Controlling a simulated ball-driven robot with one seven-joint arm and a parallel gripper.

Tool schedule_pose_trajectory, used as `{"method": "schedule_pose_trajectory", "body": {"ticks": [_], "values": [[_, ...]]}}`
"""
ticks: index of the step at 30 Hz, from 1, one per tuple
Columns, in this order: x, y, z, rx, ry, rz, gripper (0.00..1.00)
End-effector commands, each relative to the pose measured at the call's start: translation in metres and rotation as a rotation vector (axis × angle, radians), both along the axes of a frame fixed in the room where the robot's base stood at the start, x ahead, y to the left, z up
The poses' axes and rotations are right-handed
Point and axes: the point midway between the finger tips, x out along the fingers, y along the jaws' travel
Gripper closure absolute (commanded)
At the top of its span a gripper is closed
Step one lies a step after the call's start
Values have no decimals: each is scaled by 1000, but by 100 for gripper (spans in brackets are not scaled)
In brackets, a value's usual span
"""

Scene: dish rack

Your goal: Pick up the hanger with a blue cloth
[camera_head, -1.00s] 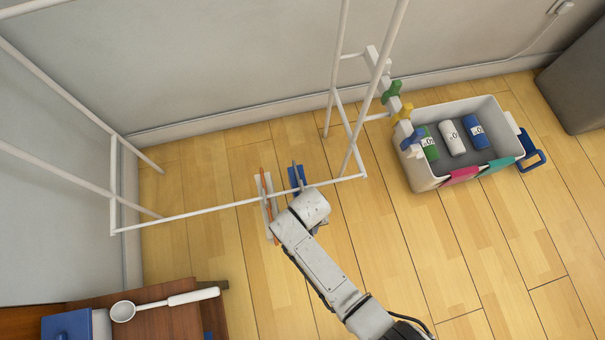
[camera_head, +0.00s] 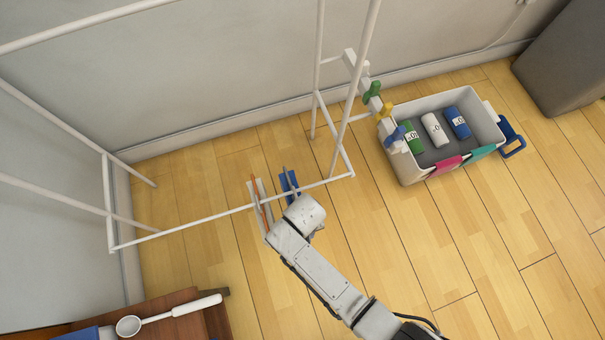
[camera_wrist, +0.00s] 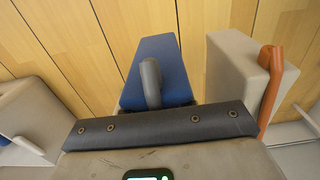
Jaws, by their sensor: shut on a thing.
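The blue cloth (camera_head: 285,184) hangs from a grey hanger (camera_head: 287,173) at the front rail of the white frame, left of the rail's right corner. In the wrist view, the blue cloth (camera_wrist: 160,62) and the hanger's curved grey hook (camera_wrist: 150,82) are straight ahead, in the middle. My gripper (camera_head: 293,193) is right at this hanger and shut on it. The fingertips and the exact grip point are hidden behind the wrist and the dark bar in the wrist view.
An orange hanger with a pale cloth (camera_wrist: 232,75) is close on the right in the wrist view. The white frame (camera_head: 180,226) surrounds the work area. A grey bin (camera_head: 405,165) with cans stands right; a white ladle (camera_head: 165,316) lies on wood at lower left.

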Motion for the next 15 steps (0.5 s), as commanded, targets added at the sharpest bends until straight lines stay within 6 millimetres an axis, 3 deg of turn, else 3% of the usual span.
{"method": "schedule_pose_trajectory", "body": {"ticks": [2,15], "values": [[-17,-6,4,-2,2,1,100],[-32,-10,-79,-1,0,0,100]]}}
